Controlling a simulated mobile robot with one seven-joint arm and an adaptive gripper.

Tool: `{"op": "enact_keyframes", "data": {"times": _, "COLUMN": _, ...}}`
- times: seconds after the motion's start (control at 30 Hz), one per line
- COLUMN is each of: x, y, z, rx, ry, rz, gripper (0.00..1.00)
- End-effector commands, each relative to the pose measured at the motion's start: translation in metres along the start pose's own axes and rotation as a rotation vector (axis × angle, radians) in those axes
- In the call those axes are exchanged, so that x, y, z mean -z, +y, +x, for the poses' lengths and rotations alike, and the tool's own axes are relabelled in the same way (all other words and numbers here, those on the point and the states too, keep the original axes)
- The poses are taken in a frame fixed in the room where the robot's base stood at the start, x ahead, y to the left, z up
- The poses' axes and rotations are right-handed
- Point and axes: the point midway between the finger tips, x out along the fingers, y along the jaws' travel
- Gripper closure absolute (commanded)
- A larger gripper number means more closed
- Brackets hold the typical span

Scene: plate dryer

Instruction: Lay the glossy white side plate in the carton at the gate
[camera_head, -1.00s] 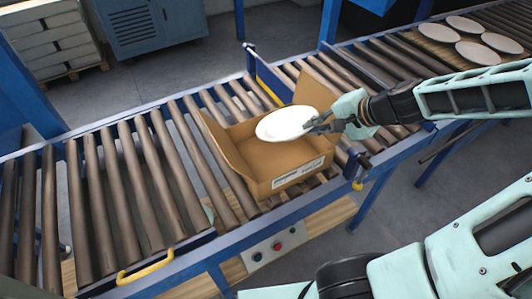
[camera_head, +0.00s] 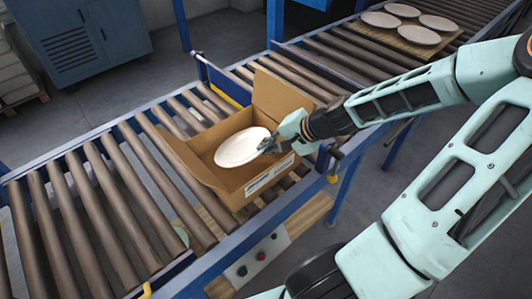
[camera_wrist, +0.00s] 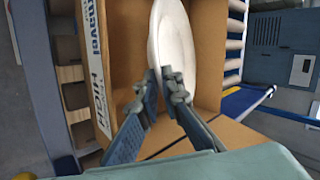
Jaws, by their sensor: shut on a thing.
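The white side plate (camera_head: 241,147) is in my gripper (camera_head: 268,145), which is shut on its right rim in the head view. The plate is over the open carton (camera_head: 236,189) and appears within its opening, somewhat tilted. I cannot tell whether it touches the carton floor. The wrist view shows the plate (camera_wrist: 174,42) edge-on between the two fingers of my gripper (camera_wrist: 164,78), with the carton's printed wall (camera_wrist: 98,65) to the left. The carton stands on the roller conveyor with its flaps open.
The blue gate (camera_head: 222,79) stands across the conveyor just behind the carton. Several white plates (camera_head: 415,33) lie on a brown board at the back right. The rollers (camera_head: 110,190) left of the carton are clear. A control box with buttons (camera_head: 252,258) is at the front.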

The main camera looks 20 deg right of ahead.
Motion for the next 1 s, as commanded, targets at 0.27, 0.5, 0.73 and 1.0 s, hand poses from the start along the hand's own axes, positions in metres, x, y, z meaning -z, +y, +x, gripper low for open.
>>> {"op": "enact_keyframes", "data": {"times": 0.27, "x": 0.000, "y": 0.015, "z": 0.017, "rx": 0.000, "ry": 0.000, "rz": -0.001, "gripper": 1.00}}
{"op": "enact_keyframes", "data": {"times": 0.5, "x": 0.000, "y": 0.017, "z": 0.019, "rx": 0.001, "ry": 0.000, "rz": -0.001, "gripper": 1.00}}
{"op": "enact_keyframes", "data": {"times": 0.73, "x": 0.000, "y": 0.017, "z": 0.018, "rx": 0.000, "ry": 0.000, "rz": 0.000, "gripper": 0.87}}
{"op": "enact_keyframes", "data": {"times": 1.0, "x": 0.001, "y": 0.015, "z": 0.012, "rx": 0.000, "ry": 0.002, "rz": 0.000, "gripper": 0.87}}
